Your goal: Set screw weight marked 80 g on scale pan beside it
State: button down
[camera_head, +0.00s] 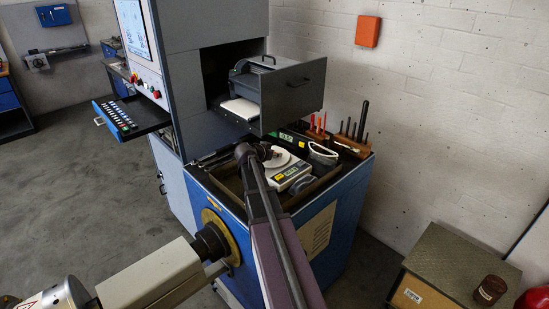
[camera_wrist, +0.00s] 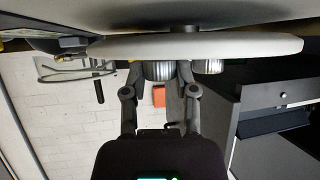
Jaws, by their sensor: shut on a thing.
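The scale (camera_head: 294,175) stands on the blue bench top, with its round white pan (camera_head: 279,157) on top. In the wrist view, which looks upside down, the pan's edge (camera_wrist: 255,46) crosses the upper part. My gripper (camera_wrist: 160,74) is shut on a ribbed metal screw weight (camera_wrist: 158,70). The weight is at the pan; I cannot tell whether it touches. A second ribbed metal piece (camera_wrist: 210,66) shows just right of the right finger. No mark is readable. In the head view my arm reaches over the bench and hides the held weight.
An open grey drawer (camera_head: 299,92) juts out above the bench. Behind the scale are red-handled tools (camera_head: 318,126) and a wooden tool block (camera_head: 350,147). A light-coloured looped thing (camera_head: 322,154) lies right of the pan. An orange box (camera_head: 368,31) is on the wall.

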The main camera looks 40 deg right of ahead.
jog(key=shift+f, duration=0.15)
jog(key=c, duration=0.7)
grip_release()
jog(key=shift+p+v, duration=0.45)
jog(key=shift+v, duration=0.3)
jog(key=p+v, duration=0.5)
jog(key=v, duration=0.5)
jog(key=shift+a+r, duration=0.25)
